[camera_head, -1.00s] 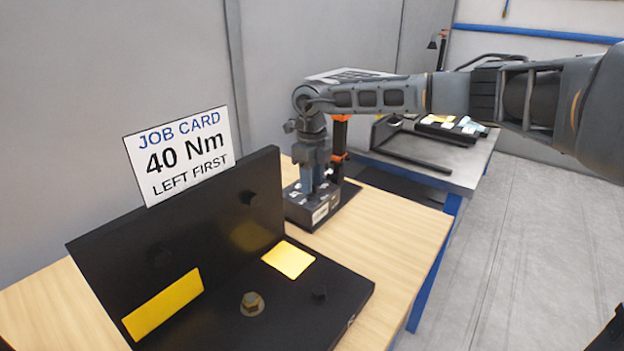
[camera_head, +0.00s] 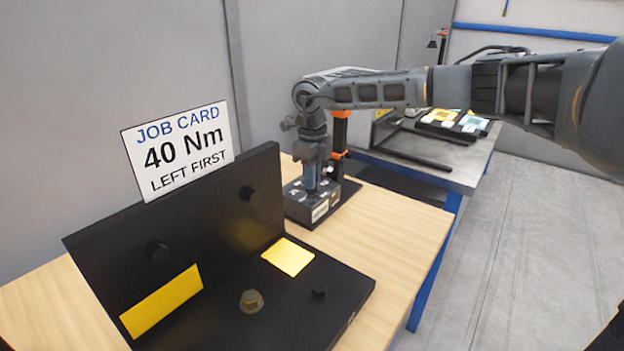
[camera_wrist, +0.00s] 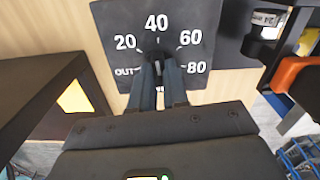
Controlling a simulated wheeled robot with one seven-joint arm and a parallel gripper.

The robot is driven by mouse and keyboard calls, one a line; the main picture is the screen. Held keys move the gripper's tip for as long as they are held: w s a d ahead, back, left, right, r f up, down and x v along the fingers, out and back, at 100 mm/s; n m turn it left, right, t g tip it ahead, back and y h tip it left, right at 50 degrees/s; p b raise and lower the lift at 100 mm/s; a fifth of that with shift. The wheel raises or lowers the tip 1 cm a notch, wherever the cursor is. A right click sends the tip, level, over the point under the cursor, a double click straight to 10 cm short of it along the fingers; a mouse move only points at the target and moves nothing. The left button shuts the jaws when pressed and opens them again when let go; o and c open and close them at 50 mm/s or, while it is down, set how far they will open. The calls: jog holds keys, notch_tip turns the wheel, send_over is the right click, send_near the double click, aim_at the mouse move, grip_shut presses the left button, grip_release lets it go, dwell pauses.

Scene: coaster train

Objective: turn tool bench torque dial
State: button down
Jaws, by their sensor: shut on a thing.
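In the wrist view, the torque dial's dark face plate (camera_wrist: 105,28) carries white marks OUT, 20, 40, 60 and 80. My gripper (camera_wrist: 160,66) reaches down onto the middle of the face. Its two fingers are shut on the dark dial knob (camera_wrist: 156,45), which is mostly hidden between the fingertips. The knob's upper end appears to lie just below the 40. In the head view my gripper (camera_head: 312,188) points straight down over the dark dial box (camera_head: 306,210) on the wooden bench. The job card (camera_head: 180,150) reads 40 Nm, left first.
A black angled fixture (camera_head: 345,295) with yellow patches and a bolt (camera_head: 251,301) stands at the front left. A dark stand with an orange-and-black tool (camera_head: 339,135) is close beside my gripper. A metal side table (camera_head: 460,172) holds trays behind; bare wood (camera_head: 400,235) lies right.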

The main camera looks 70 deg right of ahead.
jog(key=n+b, duration=0.2)
jog(key=n, duration=0.2)
jog(key=shift+f, duration=0.1)
jog(key=n+b, duration=0.2)
jog(key=n, duration=0.2)
jog(key=shift+n+b, duration=0.3)
jog(key=shift+n, duration=0.1)
jog(key=n+b, duration=0.1)
jog(key=n, duration=0.3)
jog(key=shift+n, duration=0.3)
jog(key=n+b, duration=0.1)
jog(key=n, duration=0.3)
jog(key=shift+n, duration=0.4)
jog(key=shift+r+n, duration=0.2)
jog(key=shift+n, duration=0.1)
jog(key=c, duration=1.1)
grip_release()
jog(key=shift+r+b, duration=0.35)
jog(key=shift+r, duration=3.5)
